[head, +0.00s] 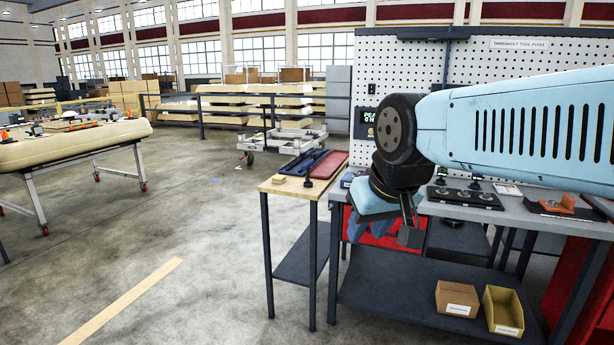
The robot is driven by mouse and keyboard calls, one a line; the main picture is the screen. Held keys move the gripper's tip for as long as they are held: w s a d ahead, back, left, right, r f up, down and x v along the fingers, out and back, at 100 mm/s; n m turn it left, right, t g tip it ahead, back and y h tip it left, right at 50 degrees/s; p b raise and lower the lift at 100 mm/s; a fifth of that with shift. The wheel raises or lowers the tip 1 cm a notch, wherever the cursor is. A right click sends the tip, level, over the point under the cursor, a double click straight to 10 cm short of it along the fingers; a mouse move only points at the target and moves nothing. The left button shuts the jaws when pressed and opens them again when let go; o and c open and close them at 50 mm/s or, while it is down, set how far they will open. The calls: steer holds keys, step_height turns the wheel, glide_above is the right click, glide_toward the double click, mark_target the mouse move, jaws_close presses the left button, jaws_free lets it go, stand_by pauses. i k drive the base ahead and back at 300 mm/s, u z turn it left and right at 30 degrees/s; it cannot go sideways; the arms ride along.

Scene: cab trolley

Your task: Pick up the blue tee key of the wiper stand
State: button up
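My gripper (395,235) hangs below the light-blue arm at the front edge of the grey workbench (450,213), pointing down. Its fingers are small and partly turned away, so I cannot tell whether they are open or shut or whether they hold anything. I cannot make out a blue tee key or a wiper stand for certain. A small dark upright piece (308,180) stands on the wood-topped side table (285,188), left of my gripper; its kind is unclear. My arm hides part of the bench top.
A blue tray (299,164) and a red tray (329,165) lie on the side table. A black case (465,197) and an orange part (558,203) sit on the bench. A cardboard box (457,299) and yellow bin (503,311) stand below. Open floor lies left.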

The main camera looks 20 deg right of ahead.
mark_target(308, 183)
steer(key=z, duration=0.3)
steer(key=i, duration=1)
steer(key=u, duration=0.05)
steer(key=k, duration=0.5)
steer(key=z, duration=0.3)
steer(key=i, duration=1.6)
steer(key=u, duration=0.55)
